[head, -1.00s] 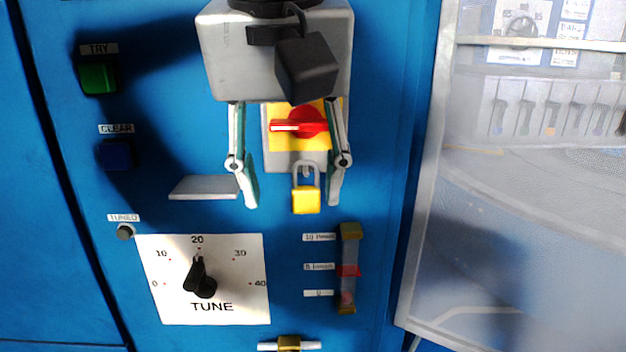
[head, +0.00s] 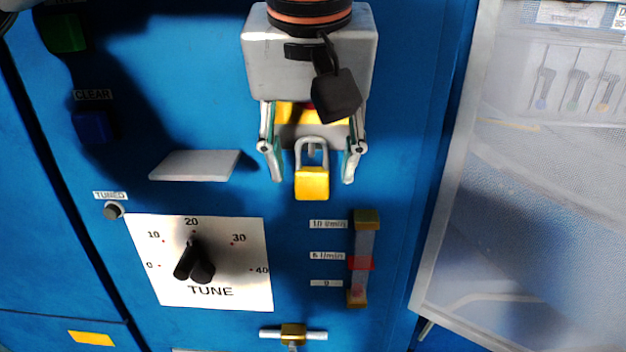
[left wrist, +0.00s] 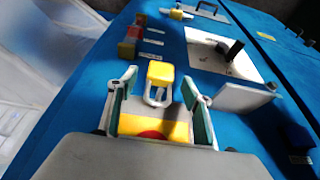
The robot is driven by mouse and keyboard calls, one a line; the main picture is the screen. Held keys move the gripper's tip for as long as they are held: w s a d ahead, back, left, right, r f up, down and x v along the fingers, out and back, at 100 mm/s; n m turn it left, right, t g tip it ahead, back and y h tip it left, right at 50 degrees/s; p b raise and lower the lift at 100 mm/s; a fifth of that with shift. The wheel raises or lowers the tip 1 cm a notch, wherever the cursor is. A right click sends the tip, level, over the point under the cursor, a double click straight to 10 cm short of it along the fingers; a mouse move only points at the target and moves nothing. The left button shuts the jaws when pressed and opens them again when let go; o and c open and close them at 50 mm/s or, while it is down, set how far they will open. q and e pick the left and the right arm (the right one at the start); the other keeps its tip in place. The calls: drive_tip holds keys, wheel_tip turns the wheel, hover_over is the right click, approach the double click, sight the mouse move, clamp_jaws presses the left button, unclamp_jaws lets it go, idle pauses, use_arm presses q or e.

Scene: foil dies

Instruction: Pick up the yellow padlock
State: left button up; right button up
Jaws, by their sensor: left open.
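The yellow padlock (head: 312,183) hangs upright by its grey shackle from a hasp on the blue panel, below the yellow and red switch. My left gripper (head: 312,178) is open, with one finger on each side of the padlock, apart from it. The gripper body hides most of the switch in the head view. In the left wrist view the padlock (left wrist: 160,74) shows just beyond and between the open fingertips (left wrist: 162,84), with the yellow switch plate (left wrist: 152,128) nearer. My right gripper is not in view.
A grey shelf-like plate (head: 195,165) juts out left of the gripper. Below are the TUNE dial (head: 200,262), the flow gauge (head: 361,262) and a brass valve with a white bar (head: 293,334). A translucent door (head: 530,180) stands at the right.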

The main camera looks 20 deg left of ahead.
use_arm(q)
drive_tip(key=shift+w+a+f, duration=0.1)
drive_tip(key=shift+w+f, duration=0.05)
drive_tip(key=shift+f, duration=0.35)
drive_tip(key=c, duration=1.3)
drive_tip(key=shift+o, duration=0.2)
drive_tip(key=shift+r, duration=0.1)
